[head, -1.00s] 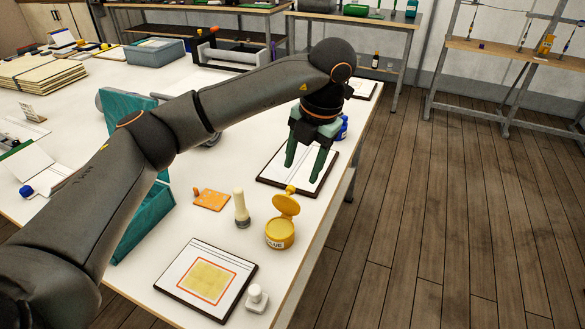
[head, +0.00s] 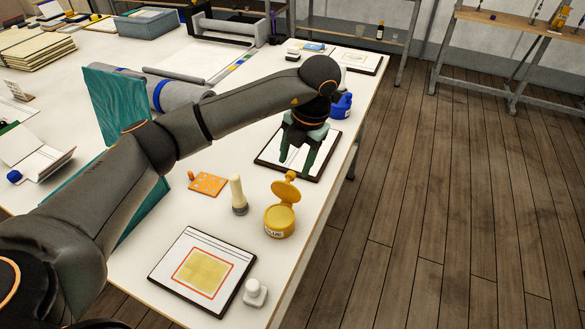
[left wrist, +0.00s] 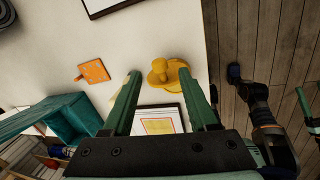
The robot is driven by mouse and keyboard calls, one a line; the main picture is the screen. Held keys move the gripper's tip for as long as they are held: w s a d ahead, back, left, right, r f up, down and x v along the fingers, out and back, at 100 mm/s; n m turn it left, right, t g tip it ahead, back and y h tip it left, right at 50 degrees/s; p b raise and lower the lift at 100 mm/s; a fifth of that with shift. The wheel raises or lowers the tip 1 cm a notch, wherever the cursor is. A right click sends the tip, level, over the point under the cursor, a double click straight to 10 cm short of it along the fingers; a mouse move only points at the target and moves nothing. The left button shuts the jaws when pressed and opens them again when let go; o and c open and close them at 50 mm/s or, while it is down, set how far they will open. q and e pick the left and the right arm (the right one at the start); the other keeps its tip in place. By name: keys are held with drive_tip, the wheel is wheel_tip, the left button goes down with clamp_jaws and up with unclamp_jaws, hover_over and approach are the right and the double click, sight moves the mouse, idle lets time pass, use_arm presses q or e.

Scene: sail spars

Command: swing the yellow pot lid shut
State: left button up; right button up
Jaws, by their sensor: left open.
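The yellow pot (head: 280,222) stands upright near the table's right edge, a dark-lettered label on its front. Its yellow lid (head: 286,192) is hinged open and stands up at the pot's far side, with a round knob (head: 290,175) on its outer face. My left gripper (head: 296,166) is open and empty, pointing down beyond the lid, over the far clipboard, apart from the pot. In the left wrist view, the lid (left wrist: 160,76) and part of the pot (left wrist: 184,76) show between and beyond the open fingers.
A cream-topped cylinder (head: 237,193) and an orange perforated block (head: 208,184) stand left of the pot. A framed sheet (head: 170,270) and a white stopper-like piece (head: 255,292) lie nearer. A blue pot (head: 343,108) stands beyond my gripper. Floor (head: 440,230) lies right of the table.

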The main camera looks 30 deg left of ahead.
sight(292, 172)
use_arm(q)
drive_tip(key=shift+x, duration=1.8)
clamp_jaws()
